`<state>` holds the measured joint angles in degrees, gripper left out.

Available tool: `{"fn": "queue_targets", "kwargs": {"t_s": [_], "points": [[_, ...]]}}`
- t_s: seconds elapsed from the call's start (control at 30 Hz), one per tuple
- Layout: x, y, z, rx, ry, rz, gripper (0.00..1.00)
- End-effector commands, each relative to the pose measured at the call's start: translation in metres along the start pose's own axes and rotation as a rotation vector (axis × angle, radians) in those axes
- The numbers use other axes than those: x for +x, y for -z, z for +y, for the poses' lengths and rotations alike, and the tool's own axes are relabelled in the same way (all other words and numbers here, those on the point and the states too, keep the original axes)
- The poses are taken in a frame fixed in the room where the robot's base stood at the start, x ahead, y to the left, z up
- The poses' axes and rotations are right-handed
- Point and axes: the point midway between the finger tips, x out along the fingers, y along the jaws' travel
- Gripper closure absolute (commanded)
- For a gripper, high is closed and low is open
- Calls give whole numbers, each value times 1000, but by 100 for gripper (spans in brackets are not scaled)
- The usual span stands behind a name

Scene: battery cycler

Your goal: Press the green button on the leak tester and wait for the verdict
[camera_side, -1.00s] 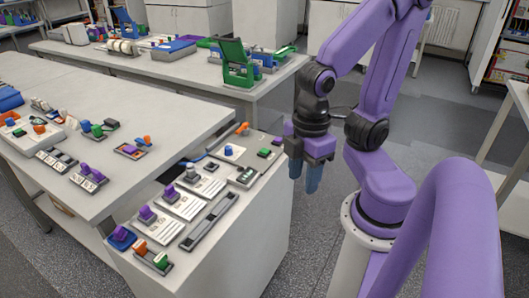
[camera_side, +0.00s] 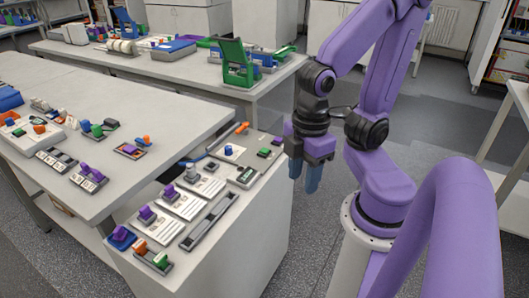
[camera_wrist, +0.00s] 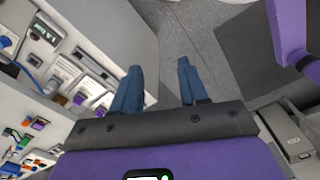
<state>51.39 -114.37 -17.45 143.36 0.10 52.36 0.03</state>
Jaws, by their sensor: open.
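A grey panel device, which looks like the leak tester (camera_side: 244,147), sits at the far right corner of the white cabinet top. It bears a green button (camera_side: 264,153), a blue knob (camera_side: 229,150) and a small dark display (camera_side: 246,175). My gripper (camera_side: 304,182) hangs to the right of this panel, past the cabinet edge, with its blue fingers pointing down. The fingers are apart and empty, touching nothing. In the wrist view my gripper (camera_wrist: 160,68) shows both fingers spread over the grey floor.
A white bench (camera_side: 150,105) adjoins on the left. Open floor (camera_wrist: 180,30) lies beneath my gripper.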

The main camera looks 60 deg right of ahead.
Motion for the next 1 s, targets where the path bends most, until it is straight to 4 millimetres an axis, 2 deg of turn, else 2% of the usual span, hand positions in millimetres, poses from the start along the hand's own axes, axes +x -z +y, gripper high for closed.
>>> {"fn": "queue_targets", "kwargs": {"t_s": [0.3,0.43,1.0], "points": [[0,0,0,0,0,0,57],[0,0,0,0,0,0,99],[0,0,0,0,0,0,100]]}}
